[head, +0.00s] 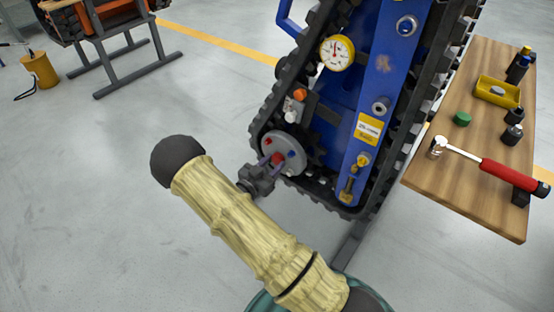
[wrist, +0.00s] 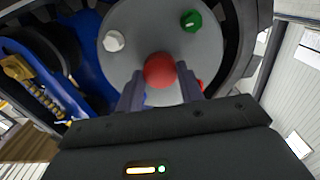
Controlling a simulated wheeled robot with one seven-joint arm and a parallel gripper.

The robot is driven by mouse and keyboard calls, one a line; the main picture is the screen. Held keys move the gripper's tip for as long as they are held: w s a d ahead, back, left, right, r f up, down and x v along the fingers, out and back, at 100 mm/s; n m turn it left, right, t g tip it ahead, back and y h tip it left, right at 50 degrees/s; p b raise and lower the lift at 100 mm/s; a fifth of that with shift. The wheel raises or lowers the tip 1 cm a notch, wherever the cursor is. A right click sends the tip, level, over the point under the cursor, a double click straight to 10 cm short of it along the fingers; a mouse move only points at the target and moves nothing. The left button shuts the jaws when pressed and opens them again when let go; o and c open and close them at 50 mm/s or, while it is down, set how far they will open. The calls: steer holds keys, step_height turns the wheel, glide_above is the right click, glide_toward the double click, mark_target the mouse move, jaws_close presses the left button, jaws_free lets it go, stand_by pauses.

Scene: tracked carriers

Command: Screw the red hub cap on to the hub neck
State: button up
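The red hub cap (wrist: 159,70) is a round red knob in front of the middle of the grey hub plate (wrist: 125,75). In the head view the cap (head: 277,159) shows small and dark red at the plate (head: 283,142). My gripper (wrist: 160,75) has one finger on each side of the cap, and both fingertips appear to touch it. In the head view my gripper (head: 272,161) reaches the plate from the lower left. The hub neck is hidden behind the cap, so I cannot tell whether the cap is seated on it.
White (wrist: 114,40) and green (wrist: 192,20) knobs stand on the plate around the cap. Black track surrounds the blue carrier (head: 335,110), which has a gauge (head: 337,53). A wooden bench (head: 450,180) at right holds a red-handled hammer (head: 490,169).

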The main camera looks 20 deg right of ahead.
steer(key=m+b, duration=0.2)
steer(key=m, duration=0.1)
steer(key=shift+f+m+b, duration=0.15)
steer(key=shift+m+b, duration=0.15)
steer(key=shift+m, duration=0.1)
steer(key=m+b, duration=0.3)
steer(key=m, duration=0.1)
steer(key=shift+f+m, duration=0.1)
steer(key=shift+m, duration=0.2)
steer(key=shift+m+b, duration=0.4)
steer(key=shift+b, duration=0.25)
steer(key=shift+r+m, duration=0.3)
